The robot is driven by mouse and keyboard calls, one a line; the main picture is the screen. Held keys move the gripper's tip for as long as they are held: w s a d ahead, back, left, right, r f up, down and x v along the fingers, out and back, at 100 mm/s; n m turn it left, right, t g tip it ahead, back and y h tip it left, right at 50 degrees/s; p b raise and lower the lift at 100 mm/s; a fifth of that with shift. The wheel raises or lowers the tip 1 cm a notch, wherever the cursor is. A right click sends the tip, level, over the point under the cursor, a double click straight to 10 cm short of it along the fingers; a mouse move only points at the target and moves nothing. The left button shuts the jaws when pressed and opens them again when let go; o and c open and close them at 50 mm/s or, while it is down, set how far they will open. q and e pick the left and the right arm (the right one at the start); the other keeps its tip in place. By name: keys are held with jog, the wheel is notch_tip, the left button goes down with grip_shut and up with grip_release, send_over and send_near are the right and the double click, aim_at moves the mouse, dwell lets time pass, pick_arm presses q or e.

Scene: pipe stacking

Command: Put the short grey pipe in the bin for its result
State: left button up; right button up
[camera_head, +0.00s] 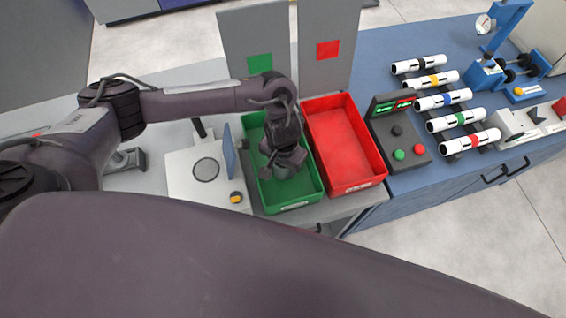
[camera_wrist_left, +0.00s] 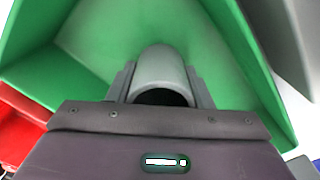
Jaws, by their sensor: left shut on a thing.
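The short grey pipe (camera_wrist_left: 160,66) shows in the left wrist view, clasped between the two fingers of my left gripper (camera_wrist_left: 160,88), with its open end toward the camera. The gripper is shut on it and points down into the green bin (camera_wrist_left: 75,78). In the head view my left gripper (camera_head: 283,165) is over and inside the green bin (camera_head: 312,182), and it hides the pipe. I cannot tell whether the pipe touches the bin floor. The red bin (camera_head: 340,140) stands just right of the green one and looks empty. My right gripper is not in view.
Panels with a green square (camera_head: 260,66) and a red square (camera_head: 327,50) stand behind the bins. A control box (camera_head: 398,140) with buttons and a small display is right of the red bin. Several banded white pipes (camera_head: 444,100) lie on a rack. A grey device (camera_head: 205,178) stands left.

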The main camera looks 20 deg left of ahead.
pick_arm(q)
jog(key=shift+f, duration=0.4)
jog(key=o, duration=1.1)
jog(key=shift+o, duration=0.2)
jog(key=shift+r, duration=0.1)
notch_tip(320, 180, up, 8)
jog(key=p, duration=0.2)
jog(key=shift+f, duration=0.25)
